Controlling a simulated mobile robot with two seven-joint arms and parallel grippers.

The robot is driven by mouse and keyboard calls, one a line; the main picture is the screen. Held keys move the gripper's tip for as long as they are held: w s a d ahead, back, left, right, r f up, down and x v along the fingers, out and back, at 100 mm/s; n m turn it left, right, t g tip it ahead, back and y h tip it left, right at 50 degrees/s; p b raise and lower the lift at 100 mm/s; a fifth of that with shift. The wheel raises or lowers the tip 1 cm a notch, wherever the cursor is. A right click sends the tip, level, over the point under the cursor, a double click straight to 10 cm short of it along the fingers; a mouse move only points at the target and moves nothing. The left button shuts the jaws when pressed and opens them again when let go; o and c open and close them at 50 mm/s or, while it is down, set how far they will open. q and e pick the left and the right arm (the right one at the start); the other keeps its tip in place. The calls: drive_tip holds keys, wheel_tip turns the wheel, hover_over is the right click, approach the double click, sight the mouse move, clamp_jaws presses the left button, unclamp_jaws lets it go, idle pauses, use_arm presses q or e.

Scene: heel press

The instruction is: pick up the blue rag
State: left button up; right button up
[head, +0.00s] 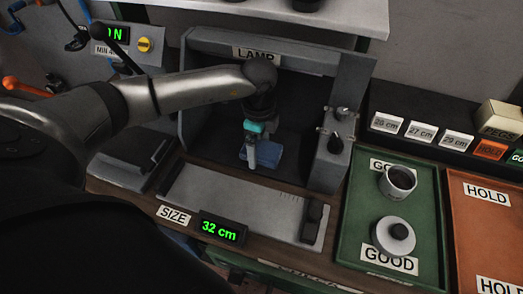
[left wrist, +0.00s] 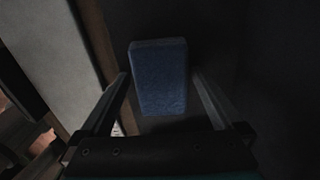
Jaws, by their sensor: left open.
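The blue rag (head: 268,158) lies on the dark floor of the box labelled LAMP, in the middle of the head view. In the left wrist view the rag (left wrist: 159,78) is a blue block shape between and just beyond the two fingers. My left gripper (head: 251,160) reaches down into the box at the rag, which it partly covers in the head view. In the left wrist view the gripper (left wrist: 158,80) is open, with a finger on either side of the rag and dark gaps beside it. I cannot tell whether the fingertips touch the rag. My right gripper is not in view.
The LAMP box (head: 345,95) has side walls close around my left arm. In front is a grey size gauge (head: 235,200) with a 32 cm display (head: 219,230).

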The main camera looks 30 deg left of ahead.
use_arm(q)
drive_tip(key=c, duration=1.2)
drive_tip(key=shift+o, duration=0.2)
wheel_tip(320, 180, up, 28)
drive_tip(key=p, duration=0.4)
